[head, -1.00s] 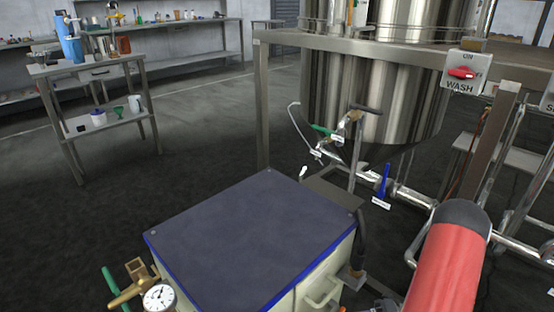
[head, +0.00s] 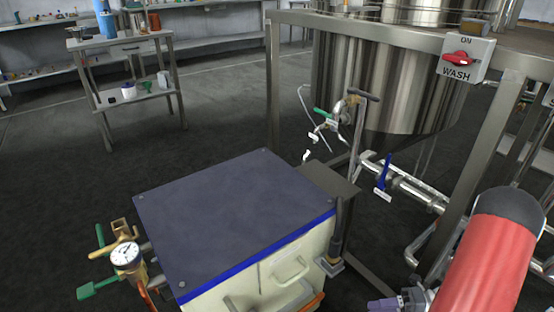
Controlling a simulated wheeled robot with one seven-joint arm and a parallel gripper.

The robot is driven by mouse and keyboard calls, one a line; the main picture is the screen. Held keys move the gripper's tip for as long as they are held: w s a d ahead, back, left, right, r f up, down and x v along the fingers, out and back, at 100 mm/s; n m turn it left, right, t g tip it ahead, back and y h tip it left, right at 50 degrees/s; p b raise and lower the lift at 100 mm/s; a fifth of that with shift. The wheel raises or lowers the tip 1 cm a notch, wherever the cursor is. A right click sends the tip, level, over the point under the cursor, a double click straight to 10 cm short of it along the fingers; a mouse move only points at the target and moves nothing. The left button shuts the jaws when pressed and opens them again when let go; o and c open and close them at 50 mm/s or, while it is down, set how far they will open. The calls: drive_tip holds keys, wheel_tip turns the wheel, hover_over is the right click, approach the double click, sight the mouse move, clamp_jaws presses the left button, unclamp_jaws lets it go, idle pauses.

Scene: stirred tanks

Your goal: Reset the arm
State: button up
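My gripper is not in the head view, and I cannot see whether it holds anything. A red cylinder with a dark rounded end shows at the lower right. I cannot tell whether it is part of my arm.
A low cabinet (head: 235,215) with a dark top stands in front. A pressure gauge (head: 126,254) is left of it. A steel tank (head: 385,90) in a frame stands behind, with a WASH switch (head: 461,60). A side table (head: 125,45) is far left. Dark floor at left is clear.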

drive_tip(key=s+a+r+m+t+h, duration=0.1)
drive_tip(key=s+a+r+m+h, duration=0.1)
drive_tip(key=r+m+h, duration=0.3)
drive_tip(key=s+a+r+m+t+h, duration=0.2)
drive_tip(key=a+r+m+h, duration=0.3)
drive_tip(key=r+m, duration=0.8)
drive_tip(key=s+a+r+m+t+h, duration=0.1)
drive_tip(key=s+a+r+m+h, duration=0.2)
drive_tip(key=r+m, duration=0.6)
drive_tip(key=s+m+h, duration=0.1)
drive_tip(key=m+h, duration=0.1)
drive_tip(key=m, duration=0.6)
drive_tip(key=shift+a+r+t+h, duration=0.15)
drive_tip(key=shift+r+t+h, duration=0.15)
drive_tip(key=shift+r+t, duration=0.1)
